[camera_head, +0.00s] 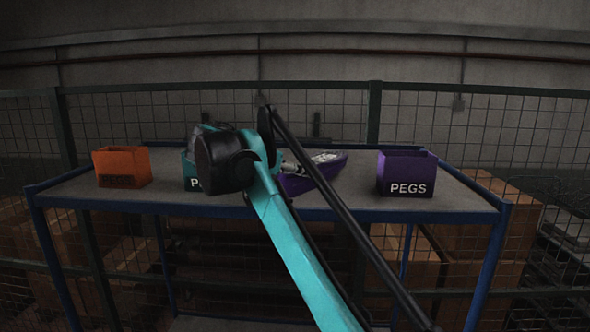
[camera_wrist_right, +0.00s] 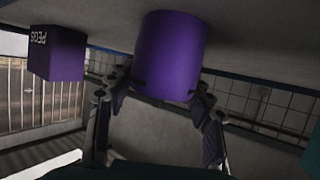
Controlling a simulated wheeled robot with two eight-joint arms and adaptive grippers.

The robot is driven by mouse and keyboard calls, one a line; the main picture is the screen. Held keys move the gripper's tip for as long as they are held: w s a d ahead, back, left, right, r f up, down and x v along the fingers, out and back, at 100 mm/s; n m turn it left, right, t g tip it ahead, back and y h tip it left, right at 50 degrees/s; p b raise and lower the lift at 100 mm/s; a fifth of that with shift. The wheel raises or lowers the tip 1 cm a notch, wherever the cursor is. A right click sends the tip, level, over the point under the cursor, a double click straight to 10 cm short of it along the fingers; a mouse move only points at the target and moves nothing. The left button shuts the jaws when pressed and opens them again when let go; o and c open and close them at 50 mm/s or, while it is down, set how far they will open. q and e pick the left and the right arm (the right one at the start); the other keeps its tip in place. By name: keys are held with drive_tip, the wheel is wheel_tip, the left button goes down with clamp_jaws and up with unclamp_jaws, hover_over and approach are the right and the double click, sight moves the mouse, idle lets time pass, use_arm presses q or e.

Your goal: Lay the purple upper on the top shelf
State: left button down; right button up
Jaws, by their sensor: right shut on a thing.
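The purple upper (camera_head: 325,172) shows in the head view at the middle of the top shelf (camera_head: 345,205), partly hidden behind my right arm. In the right wrist view the purple upper (camera_wrist_right: 168,50) shows as a smooth rounded purple shape. My right gripper (camera_wrist_right: 163,93) has its two fingers on either side of the upper's near end and is shut on it. In the head view the arm mostly hides this gripper. The upper is at or just above the shelf surface; I cannot tell if it touches. My left gripper is not in view.
On the shelf stand an orange box (camera_head: 122,167) at left, a teal box (camera_head: 190,183) partly behind my arm, and a purple PEGS box (camera_head: 407,174) to the right of the upper. A mesh fence (camera_head: 500,128) runs behind. Shelf space between upper and purple box is clear.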

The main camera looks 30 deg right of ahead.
drive_tip(key=shift+f, duration=0.1)
drive_tip(key=o, duration=1.4)
drive_tip(key=shift+c, duration=0.2)
drive_tip(key=v, duration=1)
drive_tip(key=shift+a, duration=0.3)
drive_tip(key=shift+s+a+r, duration=0.35)
drive_tip(key=shift+a+r, duration=0.1)
drive_tip(key=shift+a, duration=0.05)
